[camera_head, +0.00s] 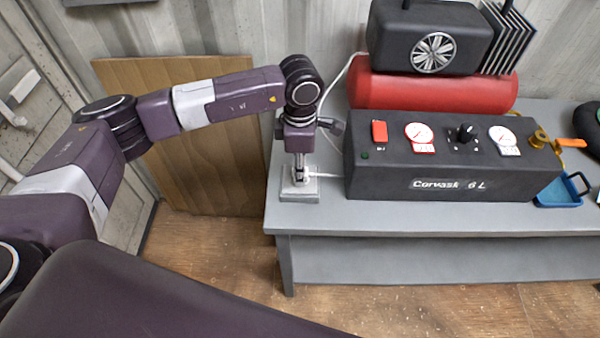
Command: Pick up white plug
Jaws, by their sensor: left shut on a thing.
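The white plug (308,175) is at the small grey socket block (299,196) on the left end of the grey bench. Its pale cable runs right toward the black compressor panel. My left gripper (299,176) points straight down over the block and is shut on the plug. The fingers hide most of the plug, so I cannot tell whether it still sits in the socket. My right gripper is not in view.
The black panel (440,160) with gauges stands right beside the block on the grey bench (330,216). A red tank (430,91) lies behind it. A wooden board (200,165) leans on the wall behind my left arm.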

